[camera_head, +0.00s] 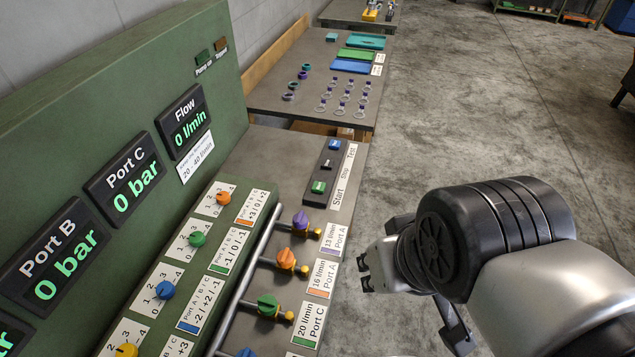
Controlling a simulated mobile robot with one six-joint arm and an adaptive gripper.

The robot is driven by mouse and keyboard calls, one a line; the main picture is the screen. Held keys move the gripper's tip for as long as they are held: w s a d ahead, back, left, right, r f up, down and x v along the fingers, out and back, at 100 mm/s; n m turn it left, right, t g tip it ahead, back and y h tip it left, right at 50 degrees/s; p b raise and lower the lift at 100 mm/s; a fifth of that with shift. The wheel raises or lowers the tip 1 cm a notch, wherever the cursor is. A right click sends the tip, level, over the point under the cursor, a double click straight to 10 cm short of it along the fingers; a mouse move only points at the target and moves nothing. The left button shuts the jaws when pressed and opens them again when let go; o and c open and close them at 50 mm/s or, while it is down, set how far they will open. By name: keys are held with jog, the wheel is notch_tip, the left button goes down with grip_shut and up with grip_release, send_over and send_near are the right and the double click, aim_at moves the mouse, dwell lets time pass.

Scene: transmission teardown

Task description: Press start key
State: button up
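The start key is a green button (319,187) on a narrow black key box (324,175), beside the printed word "Start". My wrist hides part of the gripper.
A green panel (215,120) with pressure and flow displays stands at the left. Coloured knobs, including a purple one (301,220), and a metal rail lie in front of the box. A farther table (270,85) holds rings and trays. Open floor is at the right.

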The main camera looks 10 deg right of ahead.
grip_shut()
dwell(1.3)
